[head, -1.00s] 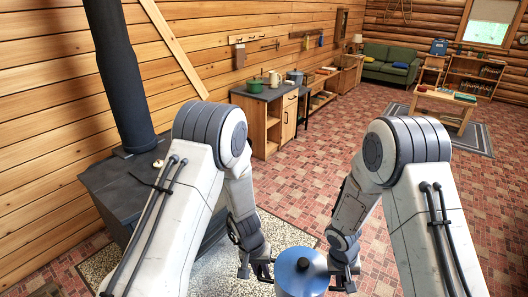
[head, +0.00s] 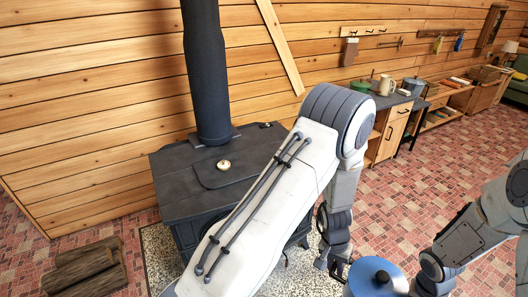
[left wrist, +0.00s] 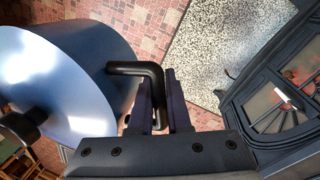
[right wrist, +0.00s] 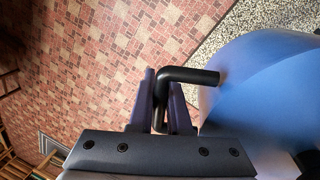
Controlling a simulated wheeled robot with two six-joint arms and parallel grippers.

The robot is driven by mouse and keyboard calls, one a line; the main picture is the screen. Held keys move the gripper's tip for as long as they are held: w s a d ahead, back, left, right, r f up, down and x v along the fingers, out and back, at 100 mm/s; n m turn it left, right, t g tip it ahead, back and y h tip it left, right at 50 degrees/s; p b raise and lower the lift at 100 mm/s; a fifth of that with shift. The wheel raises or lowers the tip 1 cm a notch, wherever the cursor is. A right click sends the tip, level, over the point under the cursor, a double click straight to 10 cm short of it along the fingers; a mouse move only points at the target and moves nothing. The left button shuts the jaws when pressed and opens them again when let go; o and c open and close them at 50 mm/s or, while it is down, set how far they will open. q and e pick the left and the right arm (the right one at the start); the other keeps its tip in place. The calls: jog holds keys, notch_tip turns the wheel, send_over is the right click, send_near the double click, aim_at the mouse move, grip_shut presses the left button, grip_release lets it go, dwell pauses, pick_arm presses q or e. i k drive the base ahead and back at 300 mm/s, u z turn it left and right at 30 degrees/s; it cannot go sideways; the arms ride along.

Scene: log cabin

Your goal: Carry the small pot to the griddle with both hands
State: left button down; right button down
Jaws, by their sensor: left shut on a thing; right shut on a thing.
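The small pot (head: 377,275) is blue with a lid and dark knob, at the bottom of the head view, partly cut off. My left gripper (left wrist: 160,95) is shut on one black side handle (left wrist: 137,68). My right gripper (right wrist: 161,95) is shut on the opposite black handle (right wrist: 192,75). The pot hangs between both grippers above the floor and looks about level. A flat dark plate (head: 226,174), likely the griddle, lies on the black stove top, left of the pot, with a small round gauge on it.
The black stove (head: 172,195) stands against the log wall with its flue pipe (head: 207,80) rising behind. A speckled hearth mat (head: 158,250) lies under it. Firewood (head: 85,268) lies at the left. A counter (head: 388,135) stands farther right along the wall.

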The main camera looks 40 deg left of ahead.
aim_at(253, 157)
jog(key=i, duration=2.15)
jog(key=u, duration=2.1)
jog(key=i, duration=0.5)
jog(key=z, duration=0.05)
